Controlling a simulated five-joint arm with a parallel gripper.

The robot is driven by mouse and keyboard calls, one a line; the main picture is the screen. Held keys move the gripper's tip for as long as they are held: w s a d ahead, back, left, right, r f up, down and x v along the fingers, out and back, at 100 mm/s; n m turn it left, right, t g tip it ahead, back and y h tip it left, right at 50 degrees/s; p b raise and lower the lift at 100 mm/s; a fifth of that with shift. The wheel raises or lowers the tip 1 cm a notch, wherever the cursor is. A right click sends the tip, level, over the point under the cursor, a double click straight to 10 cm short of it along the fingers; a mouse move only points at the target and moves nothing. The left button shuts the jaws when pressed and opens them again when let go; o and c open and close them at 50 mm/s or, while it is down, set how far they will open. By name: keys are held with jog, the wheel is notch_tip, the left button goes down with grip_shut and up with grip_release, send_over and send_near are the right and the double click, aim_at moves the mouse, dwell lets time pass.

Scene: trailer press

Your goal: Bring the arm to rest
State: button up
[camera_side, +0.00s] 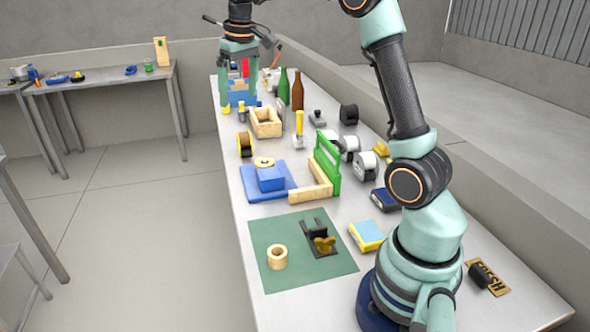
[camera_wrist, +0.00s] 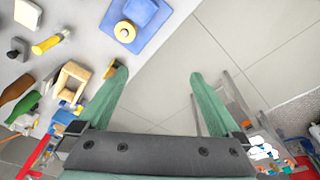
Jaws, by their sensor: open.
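My gripper (camera_side: 238,88) is at the far end of the bench in the side view, with its fingers pointing down. In the wrist view my gripper (camera_wrist: 158,88) has its two green fingers wide apart with nothing between them. Below the fingers there I see bench edge and tiled floor. In the side view the fingers are in front of a blue box-like thing (camera_side: 240,98), and I cannot tell the gap between them.
The long metal bench is crowded: a wooden box (camera_side: 266,122), green bottle (camera_side: 284,86), brown bottle (camera_side: 298,92), green panel (camera_side: 327,163), blue tray (camera_side: 284,194) and green mat (camera_side: 258,236). Bare floor (camera_side: 150,215) lies left. A side table (camera_side: 110,82) stands beyond it.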

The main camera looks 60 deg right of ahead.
jog(key=s+a+r+n+t, duration=0.1)
jog(key=s+a+r+t, duration=0.1)
jog(key=s+a, duration=0.75)
jog(key=s+a+f+n+t, duration=0.1)
jog(key=s+a+f, duration=0.4)
jog(key=s, duration=0.4)
jog(key=shift+a+f+t+y, duration=0.2)
jog(key=shift+a+t+y, duration=0.15)
jog(key=shift+a, duration=0.55)
